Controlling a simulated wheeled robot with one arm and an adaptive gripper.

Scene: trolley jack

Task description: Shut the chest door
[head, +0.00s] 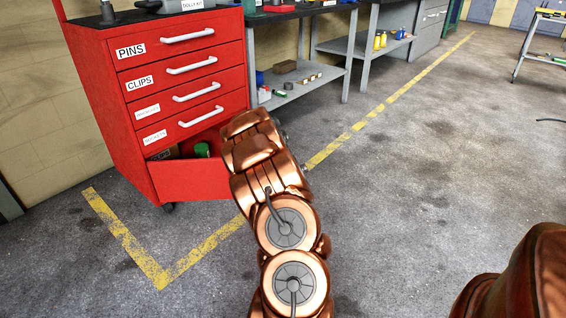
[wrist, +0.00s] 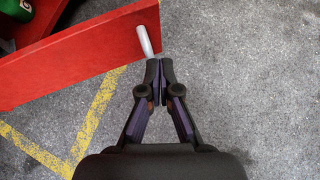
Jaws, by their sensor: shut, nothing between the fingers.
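The red chest (head: 120,110) stands at left in the head view. At its bottom, the red door panel (head: 195,182) stands out from the front and the compartment behind it is open. In the wrist view the door (wrist: 75,55) runs across the upper left, with a pale handle (wrist: 146,40) near its right end. My gripper (wrist: 160,65) is shut and empty, its fingertips just below the handle in the picture. I cannot tell whether they touch it. In the head view my arm hides the gripper and the door's right end.
A green object (head: 202,150) lies inside the open compartment. Labelled drawers with white handles sit shut above it. A grey workbench (head: 318,75) with shelved items stands behind my arm. Yellow floor lines (head: 125,240) run around the chest. The floor at right is mostly clear.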

